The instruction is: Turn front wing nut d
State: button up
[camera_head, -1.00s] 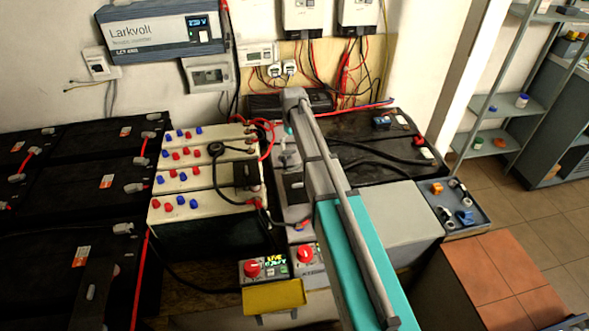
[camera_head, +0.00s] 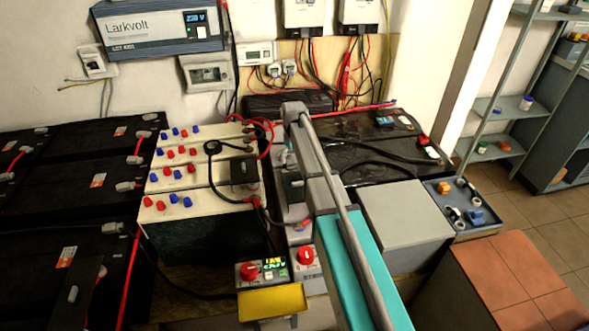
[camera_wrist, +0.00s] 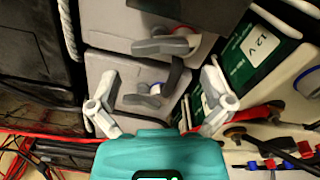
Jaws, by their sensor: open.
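In the wrist view a grey wing nut (camera_wrist: 142,100) sits on a terminal with a white and blue ring, on a grey battery top (camera_wrist: 120,65). A second grey wing nut (camera_wrist: 160,45), beside a red-ringed terminal, is farther up on a neighbouring block. No letter shows, so I cannot tell which one is d. My gripper (camera_wrist: 160,78) is open, its pale fingers on either side of the nearer nut, with no visible grip on it. Its height above the nut is unclear. In the head view my arm hides the gripper and most of this battery.
A dark cable (camera_wrist: 175,75) passes near the nuts. In the head view, cream batteries (camera_head: 175,215) stand left, a charger with a red knob (camera_head: 250,271) in front, and a small parts tray (camera_head: 483,226) right.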

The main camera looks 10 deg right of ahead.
aim_at(292, 170)
jog(key=shift+f+b, duration=1.35)
jog(key=shift+f, duration=0.3)
jog(key=c, duration=0.9)
